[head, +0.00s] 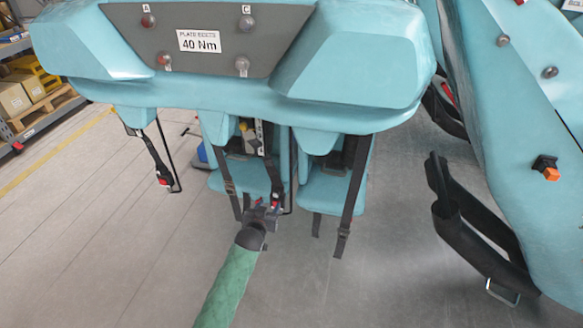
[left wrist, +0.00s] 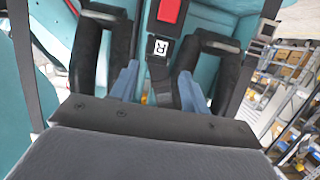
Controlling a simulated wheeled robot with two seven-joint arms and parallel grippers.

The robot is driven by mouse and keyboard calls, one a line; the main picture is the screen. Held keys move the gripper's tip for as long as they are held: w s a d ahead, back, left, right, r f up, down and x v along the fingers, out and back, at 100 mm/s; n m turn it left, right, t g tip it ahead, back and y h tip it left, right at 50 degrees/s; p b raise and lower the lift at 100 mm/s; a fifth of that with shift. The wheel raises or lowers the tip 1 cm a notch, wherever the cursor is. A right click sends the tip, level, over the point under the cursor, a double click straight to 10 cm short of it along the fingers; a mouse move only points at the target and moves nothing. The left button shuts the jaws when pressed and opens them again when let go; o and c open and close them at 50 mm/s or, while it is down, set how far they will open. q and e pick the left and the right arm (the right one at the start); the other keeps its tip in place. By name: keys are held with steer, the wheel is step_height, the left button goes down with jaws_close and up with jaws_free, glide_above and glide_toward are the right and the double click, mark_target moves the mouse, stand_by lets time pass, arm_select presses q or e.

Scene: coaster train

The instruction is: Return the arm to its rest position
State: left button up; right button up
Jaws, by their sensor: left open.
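My left arm, in a green sleeve, reaches up from the bottom of the head view. Its dark gripper (head: 265,206) is in front of the middle seat of the teal coaster train (head: 345,75). In the left wrist view the two black fingers with blue-grey inner parts stand apart. A black buckle with a red button (left wrist: 168,14) and its black strap show between or just beyond them. I see no clear contact, and the depth is hard to tell. My right gripper is not in view.
Hanging black straps (head: 346,200) and thin dark rods surround the gripper. Teal seats (head: 330,192) are close behind. A large teal body with a black strap loop (head: 470,225) stands at right. Shelving with boxes (head: 14,99) is at far left. Grey floor (head: 110,245) at lower left is clear.

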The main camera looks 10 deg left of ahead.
arm_select(q)
steer(key=s+d+r+m+g, duration=0.1)
steer(key=s+d+g, duration=0.25)
steer(key=s, duration=0.95)
steer(key=s+d+r+g, duration=0.15)
steer(key=s+g, duration=0.25)
steer(key=s, duration=0.9)
steer(key=s+d+r+m+g, duration=0.1)
steer(key=s+d+g, duration=0.25)
steer(key=s, duration=0.95)
steer(key=s+f+g, duration=0.2)
steer(key=s+f, duration=0.1)
steer(key=s, duration=0.4)
steer(key=shift+s+a+f+h, duration=0.15)
steer(key=shift+s+f+h, duration=0.25)
